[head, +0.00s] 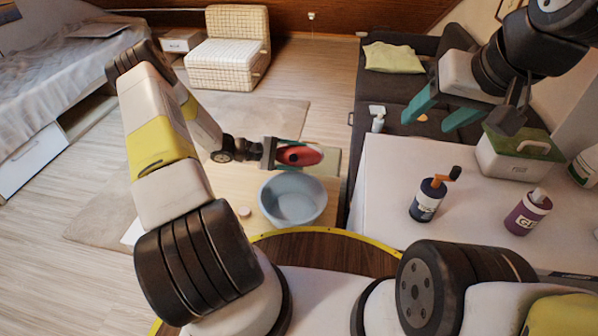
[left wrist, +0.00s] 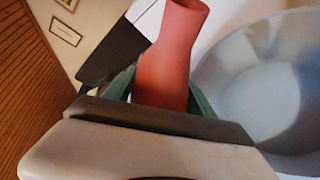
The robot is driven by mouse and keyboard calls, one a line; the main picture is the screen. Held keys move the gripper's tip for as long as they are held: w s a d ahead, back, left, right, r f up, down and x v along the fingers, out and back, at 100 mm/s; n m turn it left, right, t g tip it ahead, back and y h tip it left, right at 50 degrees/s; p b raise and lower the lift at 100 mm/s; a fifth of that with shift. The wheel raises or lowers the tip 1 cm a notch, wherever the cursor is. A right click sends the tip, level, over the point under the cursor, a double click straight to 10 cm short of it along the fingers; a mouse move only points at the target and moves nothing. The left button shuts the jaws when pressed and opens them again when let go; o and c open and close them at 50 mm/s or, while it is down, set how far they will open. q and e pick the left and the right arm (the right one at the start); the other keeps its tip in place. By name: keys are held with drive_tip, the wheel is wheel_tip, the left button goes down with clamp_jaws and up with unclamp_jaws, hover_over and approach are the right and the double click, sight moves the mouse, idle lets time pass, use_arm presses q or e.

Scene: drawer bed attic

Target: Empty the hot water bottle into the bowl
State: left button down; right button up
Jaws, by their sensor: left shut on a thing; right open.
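A red hot water bottle (head: 300,155) is held in my left gripper (head: 277,153), which is shut on it. The bottle lies roughly sideways above the back part of the bowl in the head view. In the left wrist view the red bottle (left wrist: 172,60) stands between the green fingers, with its open mouth end at the top. The pale blue bowl (head: 293,200) rests on a low wooden table; it also shows in the left wrist view (left wrist: 215,70), right beside the bottle. I cannot tell whether anything flows. My right gripper (head: 440,110) is open and empty, above the white table.
A small pink object (head: 244,212) lies left of the bowl on the wooden table (head: 235,180).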

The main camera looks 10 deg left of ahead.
use_arm(q)
drive_tip(key=shift+w+f+m+t+h, duration=0.2)
drive_tip(key=shift+w+m+t+h, duration=0.3)
drive_tip(key=shift+m+t, duration=0.6)
idle(1.3)
drive_tip(key=shift+s+r+m, duration=0.55)
drive_tip(key=shift+r+m, duration=0.05)
drive_tip(key=shift+m, duration=0.3)
drive_tip(key=shift+s+m+t+h+p, duration=0.15)
drive_tip(key=shift+m+t+h, duration=0.2)
drive_tip(key=shift+m, duration=0.35)
drive_tip(key=shift+m+t+h+p, duration=0.15)
drive_tip(key=shift+m+t+h, duration=0.2)
drive_tip(key=shift+m, duration=0.35)
idle(3.3)
